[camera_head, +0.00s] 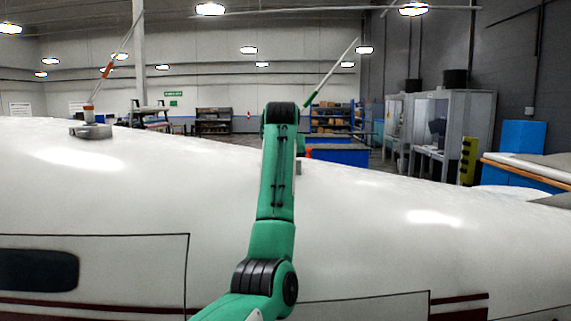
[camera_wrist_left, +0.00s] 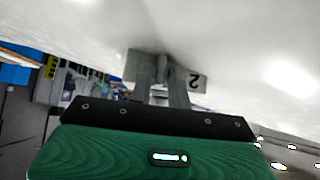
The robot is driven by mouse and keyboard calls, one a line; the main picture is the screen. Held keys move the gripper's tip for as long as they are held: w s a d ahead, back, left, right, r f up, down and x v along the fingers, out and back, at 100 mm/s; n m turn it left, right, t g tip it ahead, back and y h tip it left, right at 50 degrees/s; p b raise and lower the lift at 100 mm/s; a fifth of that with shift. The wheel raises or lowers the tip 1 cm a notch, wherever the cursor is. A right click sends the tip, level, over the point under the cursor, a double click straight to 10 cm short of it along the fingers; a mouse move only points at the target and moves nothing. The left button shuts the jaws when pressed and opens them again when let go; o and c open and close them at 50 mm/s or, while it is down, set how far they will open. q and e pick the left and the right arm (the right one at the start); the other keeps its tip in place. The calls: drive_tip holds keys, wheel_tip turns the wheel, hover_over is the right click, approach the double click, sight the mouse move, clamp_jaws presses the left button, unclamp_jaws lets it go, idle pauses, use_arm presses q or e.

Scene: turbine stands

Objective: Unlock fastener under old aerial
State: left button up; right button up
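A thin aerial with an orange lower part (camera_head: 107,70) stands tilted on a grey block (camera_head: 91,131) at the left of the white curved surface. A second thin aerial with a green lower part (camera_head: 310,98) rises tilted behind my left arm; its foot is hidden. I cannot tell which is the old one. Beside my forearm a small grey block (camera_head: 298,166) shows partly. In the left wrist view my left gripper's fingers (camera_wrist_left: 162,88) are at a grey block marked 2 (camera_wrist_left: 197,82). A small grey piece (camera_wrist_left: 162,70), perhaps the fastener, shows between the fingers; contact is unclear. My right gripper is out of view.
The white curved surface (camera_head: 120,200) fills the foreground, with black outlined panels and dark red stripes. Behind it are a blue-sided table (camera_head: 338,155), shelves (camera_head: 213,120) and grey cabinets (camera_head: 455,120). The surface between the left block and my arm is clear.

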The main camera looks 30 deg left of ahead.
use_arm(q)
drive_tip(key=shift+s+d+r, duration=0.15)
drive_tip(key=shift+s, duration=0.1)
drive_tip(key=b+v, duration=0.6)
drive_tip(key=v, duration=0.7)
